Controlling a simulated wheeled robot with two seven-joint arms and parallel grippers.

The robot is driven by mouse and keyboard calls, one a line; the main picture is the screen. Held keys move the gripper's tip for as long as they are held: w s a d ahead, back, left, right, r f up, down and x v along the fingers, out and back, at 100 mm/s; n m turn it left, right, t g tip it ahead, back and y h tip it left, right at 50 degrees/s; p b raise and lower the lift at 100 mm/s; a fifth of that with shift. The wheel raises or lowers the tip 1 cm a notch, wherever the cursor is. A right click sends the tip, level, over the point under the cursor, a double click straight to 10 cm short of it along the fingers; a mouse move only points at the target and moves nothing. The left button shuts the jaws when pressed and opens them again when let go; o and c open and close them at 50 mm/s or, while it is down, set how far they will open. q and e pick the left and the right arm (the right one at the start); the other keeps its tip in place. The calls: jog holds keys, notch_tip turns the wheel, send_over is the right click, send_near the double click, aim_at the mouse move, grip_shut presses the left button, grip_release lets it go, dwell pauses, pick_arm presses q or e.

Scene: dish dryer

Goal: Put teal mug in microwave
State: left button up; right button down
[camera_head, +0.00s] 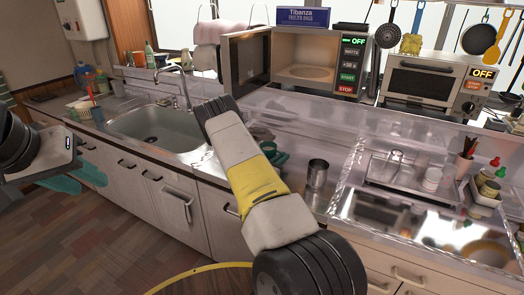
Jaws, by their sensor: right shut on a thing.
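The microwave (352,62) stands on the raised back shelf. Its door (246,62) is swung open to the left. I see its pale round plate inside, with nothing on it. My right arm reaches up from the bottom centre and hides most of its own gripper. A teal piece, apparently the teal mug (277,158), shows just right of this arm, low over the counter and partly hidden. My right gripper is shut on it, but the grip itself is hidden. My left gripper (78,179) is at the left edge in front of the cabinets, its teal fingers apart and empty.
A metal cup (317,173) stands on the counter right of the teal piece. A glass and jars stand further right. A toaster oven (425,82) is right of the microwave. The sink (160,127) is at left, with a tall faucet. A round table (200,279) is at the bottom.

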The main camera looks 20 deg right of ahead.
jog(key=shift+r, duration=0.2)
jog(key=shift+r, duration=1.65)
jog(key=s+a, duration=0.2)
jog(key=s, duration=0.2)
jog(key=s+a, duration=0.3)
jog(key=s, duration=0.1)
jog(key=s+a+r, duration=0.1)
jog(key=s+a, duration=0.1)
jog(key=s, duration=0.3)
jog(key=shift+a+r, duration=0.1)
jog(key=shift+a, duration=0.3)
jog(key=shift+s+a, duration=0.15)
jog(key=shift+r, duration=0.15)
